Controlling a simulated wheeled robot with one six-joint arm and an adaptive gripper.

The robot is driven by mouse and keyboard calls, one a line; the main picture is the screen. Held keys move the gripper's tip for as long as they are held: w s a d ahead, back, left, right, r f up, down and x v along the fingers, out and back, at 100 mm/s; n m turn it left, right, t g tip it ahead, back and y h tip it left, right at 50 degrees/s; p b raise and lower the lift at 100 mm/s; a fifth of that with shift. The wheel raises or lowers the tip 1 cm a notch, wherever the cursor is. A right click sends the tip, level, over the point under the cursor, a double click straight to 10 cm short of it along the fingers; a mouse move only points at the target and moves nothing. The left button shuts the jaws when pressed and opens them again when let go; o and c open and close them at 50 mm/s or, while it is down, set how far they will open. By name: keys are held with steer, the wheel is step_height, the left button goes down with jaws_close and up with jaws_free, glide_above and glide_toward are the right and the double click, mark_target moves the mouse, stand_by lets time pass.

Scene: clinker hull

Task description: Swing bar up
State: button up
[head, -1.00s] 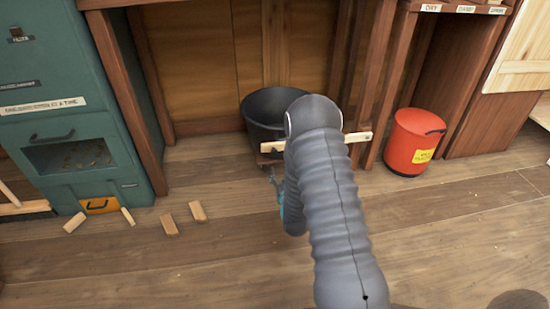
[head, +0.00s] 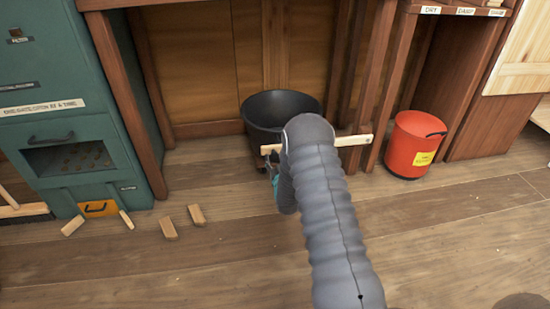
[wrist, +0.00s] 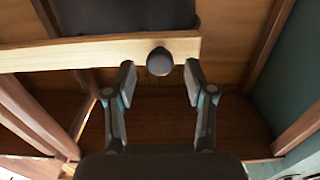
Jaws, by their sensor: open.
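The bar is a pale wooden strip (head: 353,140) lying nearly level in front of a black tub (head: 270,104); my arm hides its middle in the head view. In the wrist view the bar (wrist: 80,54) crosses the upper part, with a round dark knob (wrist: 159,62) on it. My gripper (wrist: 160,80) is open, its two fingers spread to either side of the knob, with gaps left and right. I cannot tell whether the fingertips touch the bar. In the head view my gripper (head: 272,170) is mostly hidden behind my arm, just below the bar's left end.
A teal cabinet (head: 60,100) stands at the left, with several small wood pieces (head: 168,230) on the floor before it. A red bin (head: 412,144) stands to the right. Brown posts (head: 382,75) flank the recess holding the tub. The floor at the front is mostly clear.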

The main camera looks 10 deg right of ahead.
steer(key=shift+w, duration=0.9)
jaws_close()
